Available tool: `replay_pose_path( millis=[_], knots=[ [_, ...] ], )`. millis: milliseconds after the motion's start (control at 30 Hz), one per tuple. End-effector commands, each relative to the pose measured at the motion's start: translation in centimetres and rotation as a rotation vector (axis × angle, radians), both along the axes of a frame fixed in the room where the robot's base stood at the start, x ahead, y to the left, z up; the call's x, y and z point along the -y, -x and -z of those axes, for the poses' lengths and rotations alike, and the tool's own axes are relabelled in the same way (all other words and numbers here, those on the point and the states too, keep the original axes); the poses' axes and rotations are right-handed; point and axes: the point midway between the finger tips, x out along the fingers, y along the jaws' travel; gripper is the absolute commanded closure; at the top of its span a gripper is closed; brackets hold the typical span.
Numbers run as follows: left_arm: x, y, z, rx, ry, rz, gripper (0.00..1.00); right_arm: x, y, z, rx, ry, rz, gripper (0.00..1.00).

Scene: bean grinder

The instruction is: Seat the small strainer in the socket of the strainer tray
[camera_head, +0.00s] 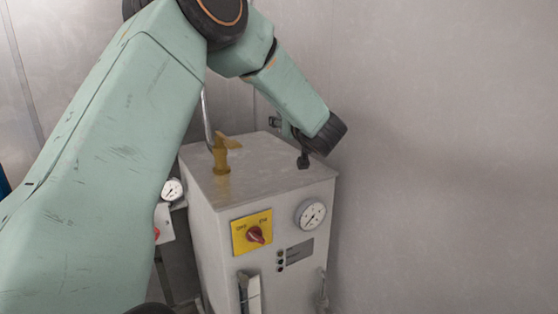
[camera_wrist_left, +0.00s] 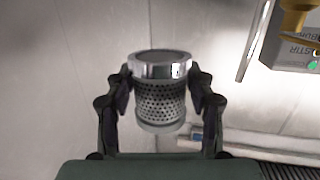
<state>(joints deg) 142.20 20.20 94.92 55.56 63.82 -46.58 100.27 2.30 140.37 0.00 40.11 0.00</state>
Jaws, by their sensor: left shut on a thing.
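In the left wrist view my left gripper (camera_wrist_left: 160,98) is shut on the small strainer (camera_wrist_left: 161,100), a perforated metal cylinder with a shiny, smooth rim band. One dark finger presses on each side of it. The strainer is held in the air, with wall and floor behind it. In the head view my left gripper (camera_head: 290,142) is partly hidden by its own wrist, near the right back of the machine's top. The strainer cannot be made out there. I cannot identify the strainer tray or its socket in either view. My right gripper is not in view.
A pale machine cabinet (camera_head: 230,215) has a yellow switch plate (camera_head: 252,233), a round gauge (camera_head: 311,215) and a yellow fitting (camera_head: 222,158) on top. A grey box (camera_wrist_left: 290,55) with green lights shows in the wrist view. Bare wall (camera_head: 450,150) lies to the right.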

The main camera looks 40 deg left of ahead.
Motion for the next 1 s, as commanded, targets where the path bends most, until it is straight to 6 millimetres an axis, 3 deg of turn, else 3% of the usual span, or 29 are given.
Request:
replay_pose_path(
  millis=[167, 500, 1000],
  knots=[
    [-1.0, 1.2, 2.1, -0.004, -0.001, -0.091, 0.79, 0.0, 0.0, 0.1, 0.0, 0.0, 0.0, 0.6],
    [-0.9, 1.1, 7.5, -0.003, -0.001, -0.086, 0.79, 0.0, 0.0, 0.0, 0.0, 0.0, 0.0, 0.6],
    [-0.9, 1.1, 11.9, 0.0, -0.001, -0.084, 0.79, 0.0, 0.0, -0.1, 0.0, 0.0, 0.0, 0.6]
  ],
)
